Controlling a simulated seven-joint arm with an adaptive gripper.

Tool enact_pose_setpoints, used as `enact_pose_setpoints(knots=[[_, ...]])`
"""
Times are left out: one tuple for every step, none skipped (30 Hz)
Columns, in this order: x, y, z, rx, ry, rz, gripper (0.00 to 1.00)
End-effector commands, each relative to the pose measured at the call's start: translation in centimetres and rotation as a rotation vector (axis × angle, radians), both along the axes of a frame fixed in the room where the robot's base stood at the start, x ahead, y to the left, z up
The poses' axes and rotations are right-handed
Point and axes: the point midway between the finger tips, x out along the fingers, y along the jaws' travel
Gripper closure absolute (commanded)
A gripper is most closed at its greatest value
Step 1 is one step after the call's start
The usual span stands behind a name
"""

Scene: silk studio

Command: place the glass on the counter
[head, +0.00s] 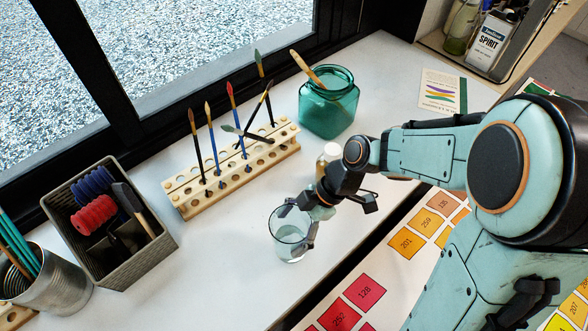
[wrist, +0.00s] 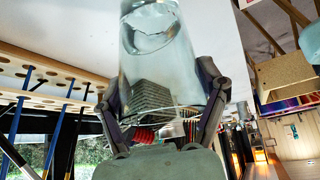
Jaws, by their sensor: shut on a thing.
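The clear glass (head: 291,247) is upright over the white counter (head: 225,240), in front of the wooden brush rack. My gripper (head: 299,222) is shut on the glass, with one finger on each side of its wall. In the wrist view the glass (wrist: 160,50) fills the space between the two fingers of my gripper (wrist: 160,105), seen with the scene upside down. The base of the glass is at or close to the counter; I cannot tell whether it touches.
The brush rack (head: 235,165) with upright brushes stands behind the glass. A teal jar (head: 330,105) and a small bottle (head: 328,155) are farther back. A basket (head: 112,220) and a tin can (head: 52,285) stand at left. Colour swatches (head: 407,242) lie along the front. Counter left of the glass is clear.

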Motion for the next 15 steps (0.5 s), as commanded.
enact_pose_setpoints(knots=[[-0.08, 0.0, -0.66, 0.0, 0.003, 0.001, 0.68], [-0.07, 0.0, -0.94, 0.0, 0.002, 0.0, 0.68], [-0.1, -0.01, -1.21, -0.001, 0.002, 0.002, 0.68], [-0.1, -0.02, -1.32, -0.002, 0.001, 0.002, 0.68], [-0.1, -0.04, -1.37, -0.001, 0.0, 0.003, 0.68], [-0.08, -0.05, -1.36, -0.002, -0.001, 0.002, 0.68], [-0.07, -0.05, -1.36, -0.002, -0.001, 0.002, 0.68], [-0.07, -0.04, -1.34, -0.002, -0.001, 0.002, 0.68], [-0.07, -0.05, -1.33, -0.002, -0.001, 0.002, 0.68], [-0.07, -0.05, -1.33, -0.002, -0.001, 0.002, 0.68], [-0.07, -0.05, -1.33, -0.002, -0.001, 0.002, 0.68], [-0.07, -0.04, -1.38, -0.002, -0.001, 0.001, 0.68], [-0.08, -0.05, -1.45, -0.002, -0.001, 0.001, 0.68], [-0.07, -0.04, -1.53, -0.001, 0.0, 0.001, 0.68], [-0.07, -0.04, -1.65, -0.002, -0.001, 0.001, 0.68]])
